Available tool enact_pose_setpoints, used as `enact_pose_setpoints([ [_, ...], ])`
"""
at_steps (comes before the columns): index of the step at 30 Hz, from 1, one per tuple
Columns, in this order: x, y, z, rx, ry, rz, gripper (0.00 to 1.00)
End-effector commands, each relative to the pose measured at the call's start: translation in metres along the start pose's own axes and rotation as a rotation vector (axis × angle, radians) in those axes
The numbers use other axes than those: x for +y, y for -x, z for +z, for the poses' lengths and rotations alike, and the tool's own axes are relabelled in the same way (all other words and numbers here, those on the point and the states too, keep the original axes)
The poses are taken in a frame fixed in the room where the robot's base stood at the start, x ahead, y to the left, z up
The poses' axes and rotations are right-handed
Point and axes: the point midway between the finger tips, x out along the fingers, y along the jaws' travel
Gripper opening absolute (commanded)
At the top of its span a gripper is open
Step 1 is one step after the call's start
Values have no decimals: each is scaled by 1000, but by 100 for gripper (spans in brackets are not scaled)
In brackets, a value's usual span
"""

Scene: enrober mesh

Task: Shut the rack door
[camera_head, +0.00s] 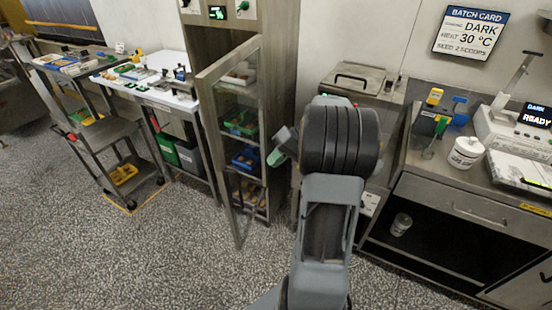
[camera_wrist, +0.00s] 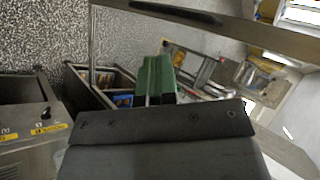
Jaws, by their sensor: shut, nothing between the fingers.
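The rack door (camera_head: 204,118) is a tall metal-framed door with a see-through pane. It stands ajar in the head view, its near upright edge swung out to the left of the rack (camera_head: 281,80). Shelves with green and blue bins show through and behind it. My gripper (camera_head: 276,157) has green fingertips and is shut and empty. It appears just right of the door, in front of the rack's right side; I cannot tell whether it touches anything. The shut green fingers also show in the wrist view (camera_wrist: 155,82). My arm hides part of the area right of the rack.
A white-topped table (camera_head: 150,92) and a cart (camera_head: 105,135) stand left of the rack. A metal cabinet (camera_head: 355,78) and a bench (camera_head: 470,205) with a scale and a white tub (camera_head: 466,153) are to the right. Speckled floor before the door is clear.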

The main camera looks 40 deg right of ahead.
Motion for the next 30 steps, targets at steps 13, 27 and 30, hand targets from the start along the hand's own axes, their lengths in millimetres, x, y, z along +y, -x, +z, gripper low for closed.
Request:
enact_pose_setpoints([
  [13, -9, -74, 0, 1, -3, 1, 0],
  [27, -25, -94, 0, 4, -7, 2, 0],
  [30, -25, -94, 0, 4, -7, 2, 0],
])
